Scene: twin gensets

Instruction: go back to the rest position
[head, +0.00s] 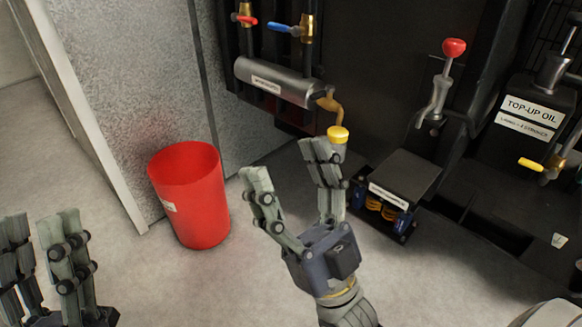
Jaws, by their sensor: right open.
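My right gripper (290,168) is open in the middle of the view, its two fingers spread and pointing up and away. Nothing is between its fingers. The tip of its right finger lies just under a yellow knob (338,134) in the picture; I cannot tell whether they touch. My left gripper (38,222) shows at the bottom left corner, fingers pointing up, its base cut off by the frame.
A red bin (190,200) stands on the floor left of my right gripper. Behind are a labelled cylinder (275,80) with valves above it, a small black stand (405,176), a red-knobbed lever (453,48) and a top-up oil unit (530,112). Floor in front is clear.

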